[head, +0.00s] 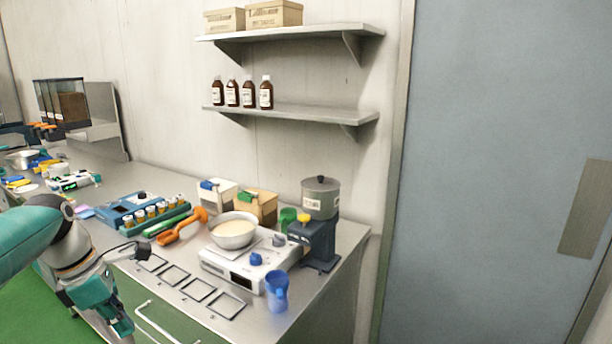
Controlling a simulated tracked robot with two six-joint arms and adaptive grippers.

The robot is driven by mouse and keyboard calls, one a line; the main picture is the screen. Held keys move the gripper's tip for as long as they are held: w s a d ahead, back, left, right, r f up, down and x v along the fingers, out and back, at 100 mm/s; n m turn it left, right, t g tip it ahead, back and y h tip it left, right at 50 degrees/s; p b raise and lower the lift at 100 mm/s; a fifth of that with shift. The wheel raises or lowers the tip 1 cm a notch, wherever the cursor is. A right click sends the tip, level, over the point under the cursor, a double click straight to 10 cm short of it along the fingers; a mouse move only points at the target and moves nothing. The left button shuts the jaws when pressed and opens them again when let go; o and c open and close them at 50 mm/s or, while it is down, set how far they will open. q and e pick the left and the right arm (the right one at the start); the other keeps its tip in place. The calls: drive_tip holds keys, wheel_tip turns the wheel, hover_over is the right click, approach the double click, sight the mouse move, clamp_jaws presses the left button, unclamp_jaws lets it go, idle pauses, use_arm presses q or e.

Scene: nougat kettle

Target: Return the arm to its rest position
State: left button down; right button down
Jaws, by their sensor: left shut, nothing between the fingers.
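My left arm, teal and grey, comes in from the left edge and bends down in front of the bench. My right gripper does not show.
A white hotplate (218,265) carries a bowl (233,233). A blue cup (276,290) stands near the front edge, a grey grinder-like device (320,220) behind it. An orange tool (182,228) and a rack of vials (155,213) lie left. Shelves hang above.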

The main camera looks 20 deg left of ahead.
use_arm(q)
drive_tip(key=w+d+f+m+g+h, duration=0.2)
drive_tip(key=d+f+m+g, duration=0.1)
drive_tip(key=d+f, duration=0.8)
drive_tip(key=w+d+f+m+g+h, duration=0.1)
drive_tip(key=w+d+f+m+g, duration=0.15)
drive_tip(key=d+f, duration=0.8)
drive_tip(key=s+d+f+m, duration=0.7)
drive_tip(key=f, duration=0.3)
drive_tip(key=s+d+f+m, duration=0.7)
drive_tip(key=f+m, duration=0.1)
drive_tip(key=f, duration=0.2)
drive_tip(key=w+m+t, duration=0.1)
drive_tip(key=m, duration=0.1)
drive_tip(key=w+m+t, duration=0.1)
drive_tip(key=w+m, duration=0.1)
drive_tip(key=w+m+t, duration=0.2)
drive_tip(key=shift+w+a+f+y, duration=0.2)
drive_tip(key=shift+w+f+y, duration=0.05)
drive_tip(key=shift+f+y, duration=0.15)
